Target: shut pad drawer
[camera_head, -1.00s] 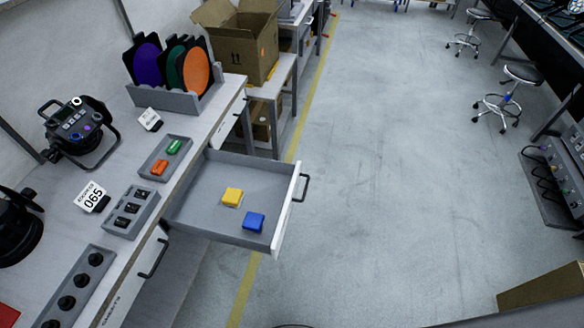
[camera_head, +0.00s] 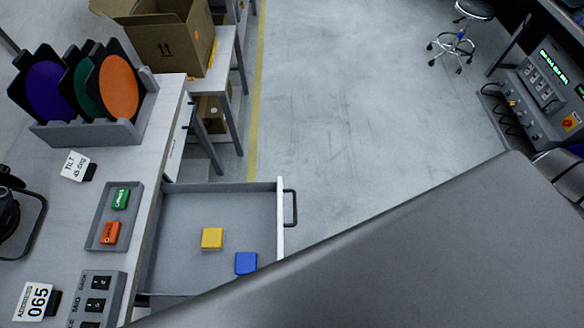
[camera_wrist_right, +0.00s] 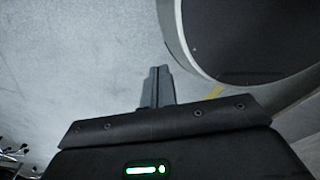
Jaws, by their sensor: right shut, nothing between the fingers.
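The pad drawer (camera_head: 180,205) is pulled out from the bench on the left in the head view. A yellow pad (camera_head: 212,238) and a blue pad (camera_head: 246,263) lie on its floor. Its white front (camera_head: 280,210) carries a dark bar handle (camera_head: 291,208) facing right. My own grey arm link covers the drawer's near right corner. In the right wrist view my right gripper (camera_wrist_right: 156,88) is shut and empty over grey floor, away from the drawer. My left gripper is in neither view.
The bench holds a small tray (camera_head: 101,235) with green and orange pieces, a rack (camera_head: 110,132) of coloured discs and a 065 card (camera_head: 36,300). A cardboard box (camera_head: 165,50) stands behind. A stool (camera_head: 455,45) and a control box (camera_head: 545,90) are at the right. Open floor lies right of the drawer.

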